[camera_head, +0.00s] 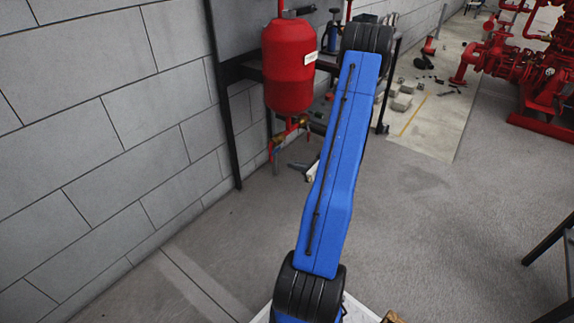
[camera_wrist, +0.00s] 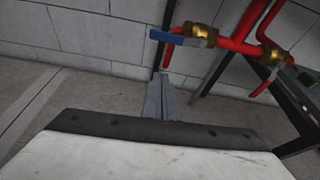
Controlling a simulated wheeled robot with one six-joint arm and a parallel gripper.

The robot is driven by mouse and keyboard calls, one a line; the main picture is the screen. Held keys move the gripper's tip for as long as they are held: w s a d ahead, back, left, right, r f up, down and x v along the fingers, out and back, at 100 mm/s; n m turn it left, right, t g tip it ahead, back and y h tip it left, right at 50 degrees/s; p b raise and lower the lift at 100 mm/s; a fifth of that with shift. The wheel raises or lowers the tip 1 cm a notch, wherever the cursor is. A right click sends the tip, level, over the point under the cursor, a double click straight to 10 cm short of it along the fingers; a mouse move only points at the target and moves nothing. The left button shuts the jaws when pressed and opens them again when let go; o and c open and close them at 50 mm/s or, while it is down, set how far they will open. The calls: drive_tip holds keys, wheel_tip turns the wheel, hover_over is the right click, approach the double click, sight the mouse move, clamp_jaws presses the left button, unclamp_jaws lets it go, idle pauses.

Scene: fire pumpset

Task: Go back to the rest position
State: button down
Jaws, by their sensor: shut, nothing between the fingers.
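My gripper (camera_wrist: 163,84) shows in the wrist view as grey fingers held together, with nothing between them. Its tips lie just below the red pipe end under a brass valve with a blue lever (camera_wrist: 178,38); I cannot tell how far apart they are in depth. In the head view my blue arm reaches up the middle and hides most of the wrist. A red tank (camera_head: 289,66) hangs left of the arm's upper end, with brass and red pipe fittings (camera_head: 288,130) below it.
A grey block wall (camera_head: 110,110) runs along the left, with a dark frame post (camera_head: 222,110) before it. Red pump machinery (camera_head: 535,65) stands at the right back. Rubble (camera_head: 402,102) lies on a pale slab.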

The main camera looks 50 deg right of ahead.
drive_tip(key=shift+v, duration=1.05)
